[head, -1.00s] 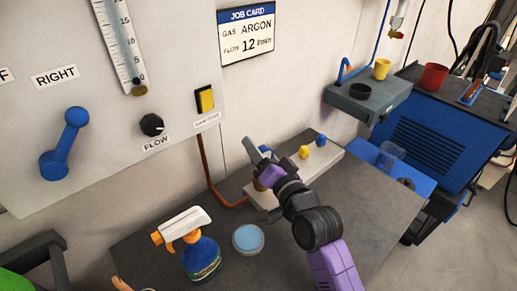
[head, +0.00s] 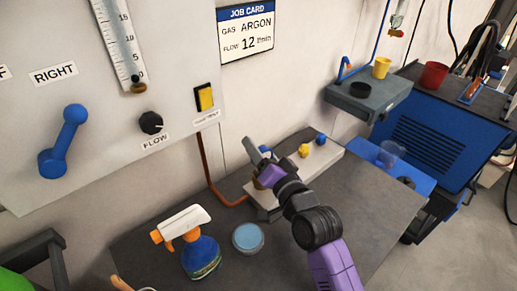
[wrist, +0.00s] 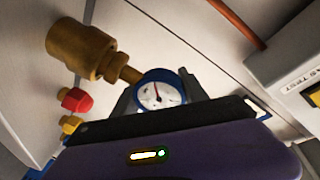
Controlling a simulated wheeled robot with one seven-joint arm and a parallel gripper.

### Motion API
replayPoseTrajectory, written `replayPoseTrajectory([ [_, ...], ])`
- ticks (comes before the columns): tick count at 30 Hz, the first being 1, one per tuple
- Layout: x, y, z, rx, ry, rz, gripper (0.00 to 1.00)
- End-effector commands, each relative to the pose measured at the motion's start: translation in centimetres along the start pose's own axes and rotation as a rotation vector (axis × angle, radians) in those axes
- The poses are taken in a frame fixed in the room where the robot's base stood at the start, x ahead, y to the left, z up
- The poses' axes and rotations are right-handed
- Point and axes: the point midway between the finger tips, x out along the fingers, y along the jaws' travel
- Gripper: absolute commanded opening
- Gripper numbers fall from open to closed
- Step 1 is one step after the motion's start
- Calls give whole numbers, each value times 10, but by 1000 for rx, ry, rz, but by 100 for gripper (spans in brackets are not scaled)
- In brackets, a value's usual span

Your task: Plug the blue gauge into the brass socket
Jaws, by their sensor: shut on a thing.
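The blue gauge (wrist: 183,78) has a white dial with a needle and a brass stem (wrist: 128,73). My gripper (wrist: 158,92) is shut on the gauge, with a grey finger on each side of it. The stem points up-left at the wide brass socket (wrist: 82,48) in the wrist view. Stem and socket look lined up and meet or overlap there; I cannot tell how deep the stem sits. In the head view my gripper (head: 262,157) is over the near end of the pale block, and hides the gauge and most of the socket.
The pale block (head: 328,156) also carries a yellow fitting (head: 305,150) and a blue fitting (head: 320,139); a red fitting (wrist: 76,100) shows in the wrist view. A spray bottle (head: 201,257) and a round blue-topped tin (head: 248,238) stand nearer on the bench. The bench's right part is clear.

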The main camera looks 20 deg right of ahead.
Motion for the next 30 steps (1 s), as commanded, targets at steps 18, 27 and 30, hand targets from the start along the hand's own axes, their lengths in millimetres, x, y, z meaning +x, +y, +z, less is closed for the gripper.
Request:
replayPoseTrajectory([
  [18,0,4,4,0,-1,1,60],
  [27,-15,5,5,2,-1,2,60],
  [30,-22,5,4,1,-1,1,60],
])
